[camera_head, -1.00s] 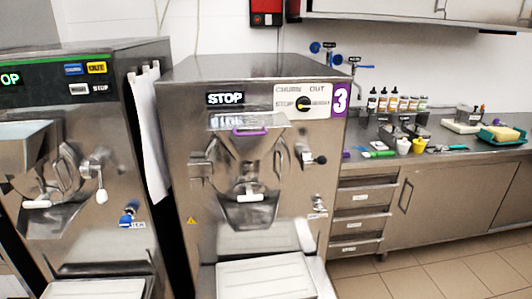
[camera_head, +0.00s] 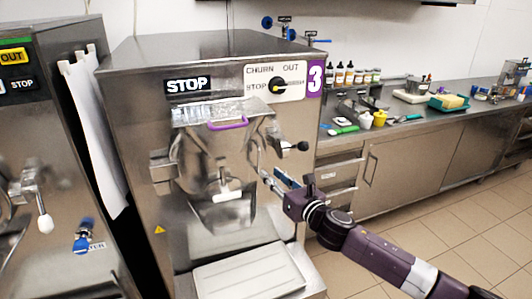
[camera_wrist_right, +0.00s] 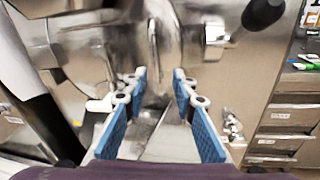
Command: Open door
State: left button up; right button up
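The batch freezer marked 3 has a steel front door (camera_head: 205,165) that looks closed against the machine. A black-knobbed lever (camera_head: 302,146) sits at the door's right side, and a white handle (camera_head: 228,195) sits low on the front. My right gripper (camera_head: 273,180) is in front of the door's right part, below the lever. In the right wrist view my right gripper (camera_wrist_right: 159,76) is open, its blue-padded fingers apart with nothing held. The door's shiny metal (camera_wrist_right: 160,45) lies ahead between them; the black knob (camera_wrist_right: 262,12) is at upper right. My left gripper is out of view.
Another freezer (camera_head: 40,160) stands close on the left, with white sheets (camera_head: 92,130) hanging in the gap. A steel counter (camera_head: 420,128) with bottles (camera_head: 350,74) and trays runs along the right. The tiled floor (camera_head: 450,235) at right is clear.

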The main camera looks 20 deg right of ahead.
aim_at(260, 157)
jog(key=shift+n+t+y, duration=0.3)
jog(key=shift+n, duration=0.6)
jog(key=w+r, duration=0.1)
jog(key=w, duration=0.1)
jog(key=w+a+r+p, duration=0.1)
jog(key=w+r, duration=0.1)
jog(key=w, duration=0.1)
jog(key=shift+w+a+r+p, duration=0.3)
jog(key=shift+a+r, duration=0.1)
jog(key=shift+w+a, duration=0.1)
jog(key=shift+w, duration=0.25)
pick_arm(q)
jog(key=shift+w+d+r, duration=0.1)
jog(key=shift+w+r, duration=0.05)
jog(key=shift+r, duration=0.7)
pick_arm(e)
jog(key=shift+w+f, duration=0.1)
jog(key=shift+w, duration=0.3)
jog(key=shift+a, duration=0.1)
grip_shut()
